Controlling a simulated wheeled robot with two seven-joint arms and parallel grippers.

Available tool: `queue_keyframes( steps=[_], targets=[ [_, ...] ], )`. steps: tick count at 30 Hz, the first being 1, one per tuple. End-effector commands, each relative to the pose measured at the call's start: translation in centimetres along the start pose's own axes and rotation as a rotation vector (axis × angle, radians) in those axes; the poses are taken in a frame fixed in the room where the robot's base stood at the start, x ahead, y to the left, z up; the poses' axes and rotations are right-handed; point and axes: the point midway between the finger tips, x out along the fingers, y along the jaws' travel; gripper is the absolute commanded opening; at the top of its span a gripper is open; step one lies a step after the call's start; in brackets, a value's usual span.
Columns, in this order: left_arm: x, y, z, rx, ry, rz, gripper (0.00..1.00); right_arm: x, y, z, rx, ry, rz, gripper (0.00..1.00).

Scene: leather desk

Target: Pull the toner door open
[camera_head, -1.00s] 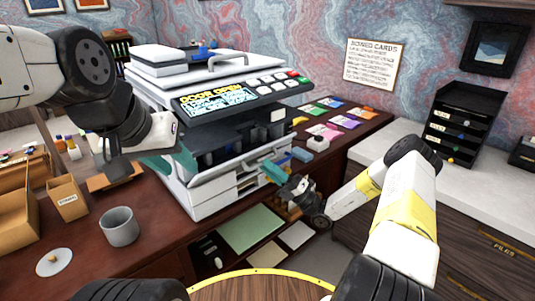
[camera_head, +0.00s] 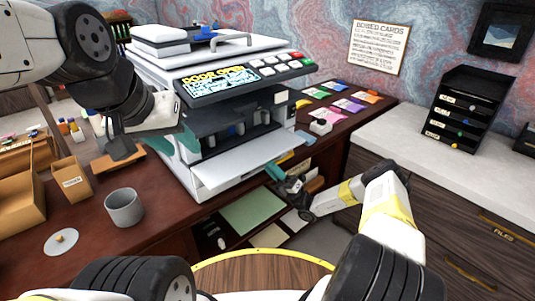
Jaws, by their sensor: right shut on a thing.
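The printer (camera_head: 190,152) stands on the desk, and its screen (camera_head: 220,82) reads "DOOR OPEN". Its white toner door (camera_head: 245,160) is swung down and out at the front, roughly level, with the dark inside (camera_head: 235,125) exposed. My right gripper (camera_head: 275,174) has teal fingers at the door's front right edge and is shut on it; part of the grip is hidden. My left gripper (camera_head: 185,142) is at the printer's left side, its teal fingertips partly hidden, so I cannot tell whether they are open.
A grey mug (camera_head: 124,207), a white disc (camera_head: 61,242) and cardboard boxes (camera_head: 71,180) are on the desk at left. Coloured cards (camera_head: 348,104) lie right of the printer. A black tray rack (camera_head: 464,110) stands on the white counter. A lower shelf holds a green sheet (camera_head: 254,210).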

Motion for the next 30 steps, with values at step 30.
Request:
queue_keyframes(
  steps=[30],
  targets=[
    [0.0,0.0,0.0,0.0,0.0,0.0,0.38,-0.66,-1.13,-0.58,-0.007,0.005,0.008,0.36]
  ],
)
